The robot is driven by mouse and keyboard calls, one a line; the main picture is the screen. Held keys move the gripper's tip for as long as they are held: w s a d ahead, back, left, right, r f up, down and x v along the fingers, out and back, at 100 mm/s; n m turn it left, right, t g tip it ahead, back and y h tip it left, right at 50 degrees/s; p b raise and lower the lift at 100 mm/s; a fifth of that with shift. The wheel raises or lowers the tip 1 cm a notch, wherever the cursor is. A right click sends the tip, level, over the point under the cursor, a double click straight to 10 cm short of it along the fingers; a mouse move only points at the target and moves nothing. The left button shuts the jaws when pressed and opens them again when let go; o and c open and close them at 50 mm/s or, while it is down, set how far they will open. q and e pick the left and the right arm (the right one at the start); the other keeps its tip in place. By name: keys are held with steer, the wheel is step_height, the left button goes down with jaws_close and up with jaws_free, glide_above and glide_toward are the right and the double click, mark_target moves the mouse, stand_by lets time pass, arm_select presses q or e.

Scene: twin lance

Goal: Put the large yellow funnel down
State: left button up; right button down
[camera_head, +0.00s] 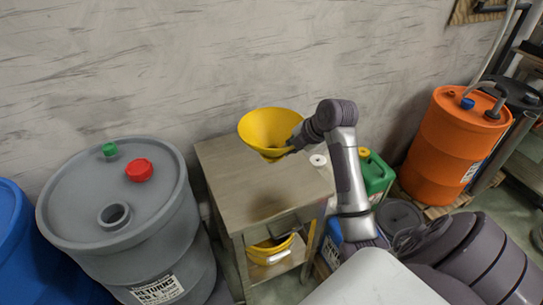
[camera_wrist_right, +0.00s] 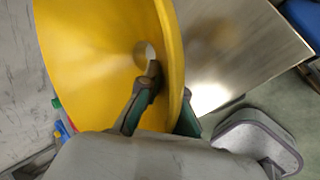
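The large yellow funnel (camera_head: 266,126) is over the far part of the metal table's top (camera_head: 245,195) in the head view, its wide mouth up and its spout down. I cannot tell whether the spout touches the table. My right gripper (camera_head: 293,146) is at the funnel's right rim. In the right wrist view, the funnel (camera_wrist_right: 90,60) fills the left half, and my right gripper (camera_wrist_right: 170,97) has one finger inside the rim and one outside, shut on it. The outer finger is partly hidden behind the rim. My left gripper is not in view.
A grey drum (camera_head: 75,200) stands left of the table, with a blue drum (camera_head: 15,235) beyond. Another yellow piece (camera_head: 268,250) is on the lower shelf. A green canister (camera_head: 376,174) and an orange drum (camera_head: 448,150) stand right. The table's near top is bare.

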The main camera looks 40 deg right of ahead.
steer(key=w+f, duration=0.1)
steer(key=w, duration=0.1)
steer(key=w+f, duration=0.2)
steer(key=w+a+f, duration=0.1)
steer(key=w, duration=0.2)
steer(key=shift+w+f, duration=0.1)
steer(key=shift+f, duration=0.05)
steer(key=shift+f+p, duration=0.35)
steer(key=shift+f, duration=1.7)
steer(key=c, duration=1.3)
jaws_free()
steer(key=shift+f, duration=0.15)
steer(key=shift+r, duration=0.25)
steer(key=v, duration=1.2)
